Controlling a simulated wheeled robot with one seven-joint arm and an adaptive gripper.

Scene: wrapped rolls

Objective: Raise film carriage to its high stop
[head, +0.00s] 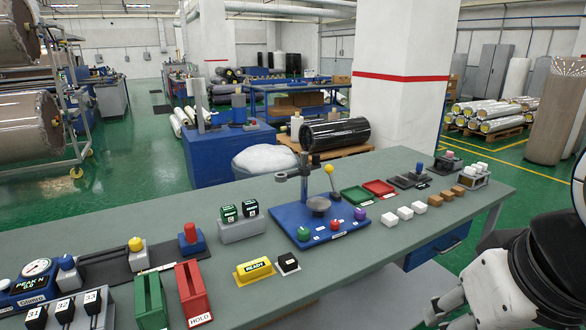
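No label naming a film carriage is readable. A blue base plate (325,222) on the bench carries an upright post (304,180) with a grey clamp-like head near its top, a dark round disc (319,203) and a lever with a yellow knob (328,170). Green, red and purple knobs sit along its front edge. I cannot tell which part is the carriage. My arm enters at the lower right. What looks like my gripper (442,308) shows as grey parts at the bottom edge, right of and in front of the bench, apart from the stand; its fingers are unclear.
The grey-green bench (360,250) runs across the view. Near the stand are a yellow READY block (254,270), a black block (288,263), green (357,196) and red trays (379,188), and white and brown blocks. Red and green holders (193,293) stand at left.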

